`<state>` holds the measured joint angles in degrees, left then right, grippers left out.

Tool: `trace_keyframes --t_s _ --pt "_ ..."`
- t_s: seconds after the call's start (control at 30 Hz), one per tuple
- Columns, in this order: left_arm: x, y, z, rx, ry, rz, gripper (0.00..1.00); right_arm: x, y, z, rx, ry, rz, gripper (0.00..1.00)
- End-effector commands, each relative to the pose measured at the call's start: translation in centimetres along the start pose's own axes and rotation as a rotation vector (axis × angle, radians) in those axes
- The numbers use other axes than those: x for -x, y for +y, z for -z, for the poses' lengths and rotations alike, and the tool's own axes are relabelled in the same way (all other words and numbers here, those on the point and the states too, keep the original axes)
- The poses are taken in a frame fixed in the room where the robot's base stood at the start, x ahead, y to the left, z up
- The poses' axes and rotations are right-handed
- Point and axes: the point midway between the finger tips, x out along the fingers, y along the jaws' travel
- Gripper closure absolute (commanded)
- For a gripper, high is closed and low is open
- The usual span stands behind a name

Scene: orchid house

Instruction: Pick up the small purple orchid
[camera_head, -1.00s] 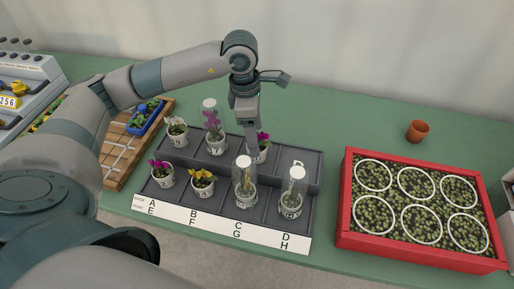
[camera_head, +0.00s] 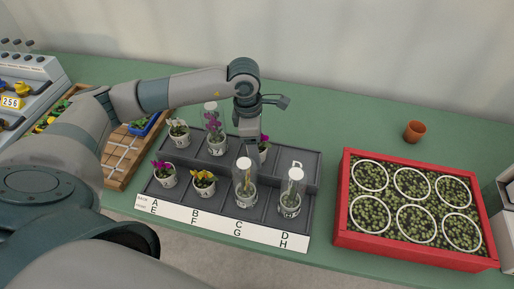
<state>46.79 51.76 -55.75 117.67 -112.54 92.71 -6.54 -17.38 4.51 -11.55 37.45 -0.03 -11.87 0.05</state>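A small purple orchid (camera_head: 264,147) in a white pot stands in the back row of a dark grey tray (camera_head: 307,163), in the third compartment from the left. My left gripper (camera_head: 252,146) points down at this plant and partly hides it. Its fingertips are too hidden to show whether they are open or whether they touch the plant. Another small purple orchid (camera_head: 162,167) stands in the front row at the far left. A taller purple orchid (camera_head: 213,122) with a clear tube stands in the back row, second from left. My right gripper is not in view.
A white orchid (camera_head: 178,127), a yellow orchid (camera_head: 203,178) and two pots under clear tubes (camera_head: 244,179) (camera_head: 291,189) share the tray. A red planter box (camera_head: 345,226) and a terracotta pot (camera_head: 414,131) are to the right. The back right tray compartment is empty.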

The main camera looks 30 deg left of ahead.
Motion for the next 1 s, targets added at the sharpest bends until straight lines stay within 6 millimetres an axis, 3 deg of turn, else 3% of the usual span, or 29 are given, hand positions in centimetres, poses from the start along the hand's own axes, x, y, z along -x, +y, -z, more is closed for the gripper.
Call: trace_keyframes --t_s 0.57,0.77,1.0 --pt "-0.44 0.00 0.02 -0.001 0.000 -0.001 0.33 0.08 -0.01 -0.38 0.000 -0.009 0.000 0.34" --pt "-0.43 0.01 0.02 -0.001 0.000 -0.001 0.79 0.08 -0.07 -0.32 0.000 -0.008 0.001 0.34" --pt "-0.39 0.02 0.01 -0.001 -0.001 -0.001 0.80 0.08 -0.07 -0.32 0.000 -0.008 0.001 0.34"
